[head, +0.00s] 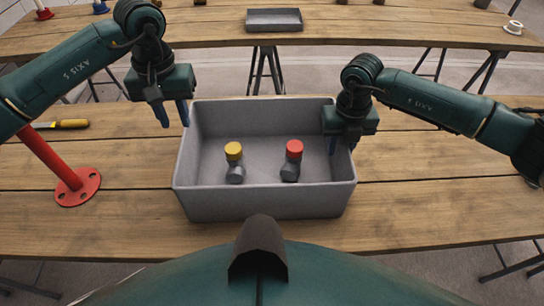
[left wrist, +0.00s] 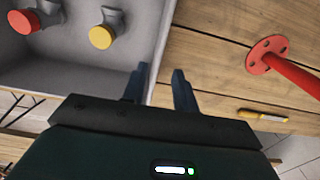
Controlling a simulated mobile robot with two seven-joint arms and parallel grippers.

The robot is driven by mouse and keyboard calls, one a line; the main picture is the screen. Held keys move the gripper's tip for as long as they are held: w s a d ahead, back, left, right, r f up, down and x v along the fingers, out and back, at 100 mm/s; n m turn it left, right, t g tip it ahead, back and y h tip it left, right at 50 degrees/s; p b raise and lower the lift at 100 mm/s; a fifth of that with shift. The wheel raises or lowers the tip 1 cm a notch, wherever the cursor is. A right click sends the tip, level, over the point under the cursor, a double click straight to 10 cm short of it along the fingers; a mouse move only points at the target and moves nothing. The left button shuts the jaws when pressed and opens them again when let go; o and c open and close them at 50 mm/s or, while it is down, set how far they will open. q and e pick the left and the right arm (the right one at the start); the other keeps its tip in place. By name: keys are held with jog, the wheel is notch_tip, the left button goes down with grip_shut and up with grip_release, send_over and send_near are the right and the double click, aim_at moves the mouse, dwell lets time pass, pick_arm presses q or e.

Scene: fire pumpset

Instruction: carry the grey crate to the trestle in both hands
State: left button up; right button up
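The grey crate (head: 262,204) stands on the near wooden table. It holds a yellow-capped fitting (head: 234,162) and a red-capped fitting (head: 293,160), which also show in the left wrist view (left wrist: 101,37). My left gripper (head: 172,115) is open at the crate's left wall. In the left wrist view its fingers (left wrist: 160,87) are apart, with the wall's rim running between them. My right gripper (head: 342,145) is at the crate's right wall, one finger inside the crate; its other finger is hard to make out. A trestle table (head: 370,28) stands at the back.
A grey tray (head: 274,20) lies on the back table, with small items near its ends. A red post on a round flange (head: 77,188) and a yellow-handled tool (head: 62,124) are left of the crate. The near table right of the crate is clear.

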pick_arm(q)
jog(key=shift+r, duration=0.65)
pick_arm(e)
notch_tip(320, 180, up, 12)
jog(key=shift+r, duration=0.1)
pick_arm(q)
jog(key=shift+s, duration=0.1)
pick_arm(e)
jog(key=shift+s, duration=0.1)
